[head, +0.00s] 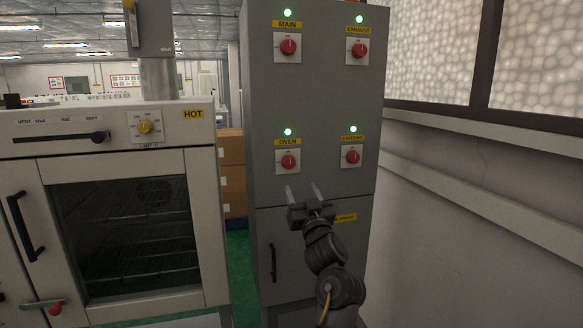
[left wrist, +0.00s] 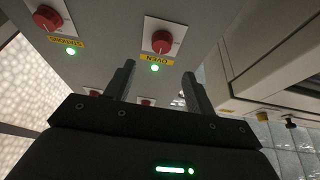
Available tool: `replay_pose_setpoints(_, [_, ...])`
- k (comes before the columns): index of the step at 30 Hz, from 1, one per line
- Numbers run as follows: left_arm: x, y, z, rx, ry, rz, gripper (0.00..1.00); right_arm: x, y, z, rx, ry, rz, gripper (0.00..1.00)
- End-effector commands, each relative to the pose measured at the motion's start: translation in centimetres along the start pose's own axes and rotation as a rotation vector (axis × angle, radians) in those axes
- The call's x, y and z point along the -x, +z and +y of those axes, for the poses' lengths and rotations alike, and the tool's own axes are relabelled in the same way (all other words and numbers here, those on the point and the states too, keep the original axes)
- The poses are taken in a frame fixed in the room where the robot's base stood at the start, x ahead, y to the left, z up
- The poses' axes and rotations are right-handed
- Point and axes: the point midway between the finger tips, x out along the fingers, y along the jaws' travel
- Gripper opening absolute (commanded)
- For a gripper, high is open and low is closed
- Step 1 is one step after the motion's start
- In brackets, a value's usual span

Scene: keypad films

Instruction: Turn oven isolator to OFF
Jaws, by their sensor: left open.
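The oven isolator (head: 289,161) is a red rotary knob on a white square plate, under a yellow OVEN label and a lit green lamp (head: 288,132), on the tall grey cabinet. In the left wrist view, which is upside down, the red knob (left wrist: 162,41) shows beyond the fingers. My left gripper (head: 302,187) is open and empty, with its fingers just below the knob in the picture. The fingers (left wrist: 159,70) straddle no knob and look apart from the panel. The knob's exact pointer setting is too small to read. My right gripper is not in view.
Other red knobs share the panel: MAIN (head: 288,47), EXHAUST (head: 359,50) and a lower right one (head: 352,157), each with a lit green lamp. An oven (head: 120,120) stands at the left, a wall (head: 460,200) at the right.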

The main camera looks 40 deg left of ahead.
Motion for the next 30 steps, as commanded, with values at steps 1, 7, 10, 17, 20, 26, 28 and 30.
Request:
replay_pose_setpoints(1, [-0.1,-0.4,-0.3,0.006,-0.01,0.002,0.55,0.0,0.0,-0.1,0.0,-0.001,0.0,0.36])
replay_pose_setpoints(7, [-0.7,-0.7,-0.4,0.006,-0.014,0.004,0.55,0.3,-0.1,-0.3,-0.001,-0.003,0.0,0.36])
replay_pose_setpoints(10, [-2.0,-0.8,-0.4,0.004,-0.013,0.004,0.55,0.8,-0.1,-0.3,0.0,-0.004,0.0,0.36])
replay_pose_setpoints(17, [-6.4,-0.9,-0.4,0.004,-0.012,0.004,0.55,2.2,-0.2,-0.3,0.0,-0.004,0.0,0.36])
replay_pose_setpoints(20, [-8.1,-0.8,-0.5,0.004,-0.012,0.003,0.55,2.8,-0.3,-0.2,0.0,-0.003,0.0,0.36])
replay_pose_setpoints(26, [-10.3,-0.7,-0.5,0.006,-0.011,0.003,0.55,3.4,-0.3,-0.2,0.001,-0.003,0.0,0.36])
replay_pose_setpoints(28, [-10.7,-0.6,-0.5,0.006,-0.011,0.002,0.55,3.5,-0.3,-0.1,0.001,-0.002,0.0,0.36])
replay_pose_setpoints(30, [-10.9,-0.5,-0.5,0.006,-0.011,0.003,0.55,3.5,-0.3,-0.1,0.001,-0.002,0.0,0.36])
